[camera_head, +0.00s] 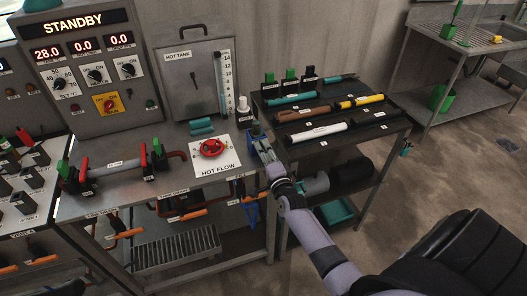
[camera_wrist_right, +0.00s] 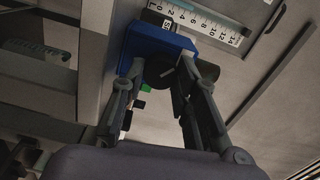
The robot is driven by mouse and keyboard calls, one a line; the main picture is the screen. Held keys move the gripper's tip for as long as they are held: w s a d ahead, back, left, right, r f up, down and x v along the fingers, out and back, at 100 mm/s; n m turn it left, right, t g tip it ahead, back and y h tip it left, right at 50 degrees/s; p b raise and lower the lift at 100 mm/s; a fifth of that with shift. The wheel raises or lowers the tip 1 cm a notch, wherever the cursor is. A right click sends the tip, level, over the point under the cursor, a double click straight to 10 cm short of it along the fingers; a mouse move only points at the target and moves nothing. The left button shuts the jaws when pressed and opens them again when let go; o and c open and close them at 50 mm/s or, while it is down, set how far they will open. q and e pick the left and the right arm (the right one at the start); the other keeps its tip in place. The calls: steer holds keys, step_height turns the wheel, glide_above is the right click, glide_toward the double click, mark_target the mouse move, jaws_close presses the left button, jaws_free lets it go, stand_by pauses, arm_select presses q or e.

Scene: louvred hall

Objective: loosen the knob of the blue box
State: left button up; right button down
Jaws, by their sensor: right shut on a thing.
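The blue box (camera_head: 257,130) sits at the right end of the metal bench, beside the HOT FLOW plate. In the right wrist view the blue box (camera_wrist_right: 150,42) is at upper centre, and its round dark knob (camera_wrist_right: 160,72) faces the camera. My right gripper (camera_head: 263,146) reaches up to the blue box from the lower right. In the wrist view its fingers (camera_wrist_right: 161,78) are on either side of the knob and shut on it. The arm and fingers hide the knob in the head view. My left gripper is not in view.
A red handwheel (camera_head: 211,147) on the HOT FLOW plate is just left of the gripper. A white-topped bottle (camera_head: 243,104) and the hot tank (camera_head: 190,80) stand behind. A dark tool rack (camera_head: 375,128) is close on the right. Open floor lies further right.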

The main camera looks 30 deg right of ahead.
steer(key=n+p, duration=0.1)
steer(key=n, duration=0.6)
steer(key=n+p, duration=0.1)
steer(key=n, duration=0.5)
steer(key=shift+a+n, duration=0.1)
steer(key=shift+n, duration=0.2)
steer(key=n, duration=0.3)
steer(key=shift+n, duration=0.4)
steer(key=n, duration=0.2)
steer(key=shift+n+b, duration=0.3)
steer(key=n+b, duration=0.1)
steer(key=n, duration=0.4)
steer(key=shift+f+n, duration=0.1)
steer(key=shift+n, duration=0.2)
steer(key=c, duration=1.2)
jaws_free()
steer(key=shift+c, duration=0.2)
